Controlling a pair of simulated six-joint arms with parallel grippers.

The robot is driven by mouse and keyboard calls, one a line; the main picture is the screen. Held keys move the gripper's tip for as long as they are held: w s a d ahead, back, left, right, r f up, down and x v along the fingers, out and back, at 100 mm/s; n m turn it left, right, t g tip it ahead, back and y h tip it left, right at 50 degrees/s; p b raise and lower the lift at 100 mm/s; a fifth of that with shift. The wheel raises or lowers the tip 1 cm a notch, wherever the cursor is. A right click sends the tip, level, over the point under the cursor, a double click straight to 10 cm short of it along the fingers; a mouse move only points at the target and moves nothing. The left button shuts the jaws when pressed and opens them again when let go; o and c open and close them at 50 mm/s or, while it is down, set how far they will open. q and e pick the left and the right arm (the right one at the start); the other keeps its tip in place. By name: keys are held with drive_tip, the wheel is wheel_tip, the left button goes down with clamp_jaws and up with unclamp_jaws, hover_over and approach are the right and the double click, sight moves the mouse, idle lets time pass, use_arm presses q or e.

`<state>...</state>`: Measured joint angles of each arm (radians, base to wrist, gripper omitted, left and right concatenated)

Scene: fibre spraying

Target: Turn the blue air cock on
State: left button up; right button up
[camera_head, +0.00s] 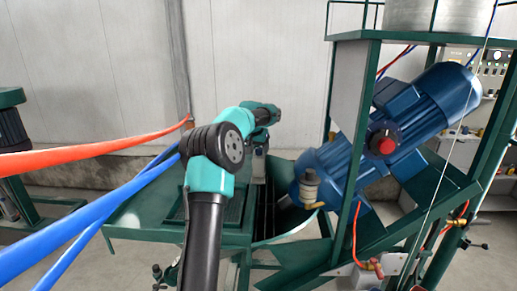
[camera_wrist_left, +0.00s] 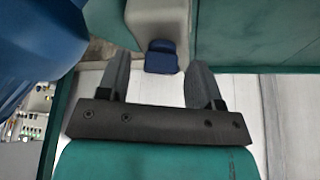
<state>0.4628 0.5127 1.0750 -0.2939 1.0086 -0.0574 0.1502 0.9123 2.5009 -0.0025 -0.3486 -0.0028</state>
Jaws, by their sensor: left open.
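A small dark blue piece, which looks like the blue air cock (camera_wrist_left: 161,57), sits on a grey block (camera_wrist_left: 158,20) in the left wrist view. My left gripper (camera_wrist_left: 160,72) is open, with one dark finger on each side of the blue piece. Bare space shows between each finger and the piece; I cannot tell the depth gap. In the head view my left arm reaches forward over the green table, and the cock cannot be made out there. My right gripper is not in view.
A blue motor (camera_head: 437,100) is mounted in a green frame (camera_head: 346,150) on the right. Orange (camera_head: 95,148) and blue (camera_head: 85,220) hoses cross the left side. A green table (camera_head: 150,215) lies below my arm. A pale wall stands behind.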

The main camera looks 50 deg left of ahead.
use_arm(q)
drive_tip(key=c, duration=0.9)
drive_tip(key=shift+c, duration=0.2)
drive_tip(key=shift+m, duration=0.4)
drive_tip(key=m+h, duration=0.1)
drive_tip(key=m, duration=0.2)
drive_tip(key=m+h, duration=0.1)
drive_tip(key=m, duration=0.2)
drive_tip(key=shift+a+h, duration=0.2)
drive_tip(key=shift+h, duration=0.2)
drive_tip(key=m+h, duration=0.1)
drive_tip(key=m, duration=0.2)
drive_tip(key=m+h, duration=0.1)
drive_tip(key=m, duration=0.2)
drive_tip(key=shift+w+f+g, duration=0.1)
drive_tip(key=shift+g, duration=0.3)
drive_tip(key=shift+m, duration=0.5)
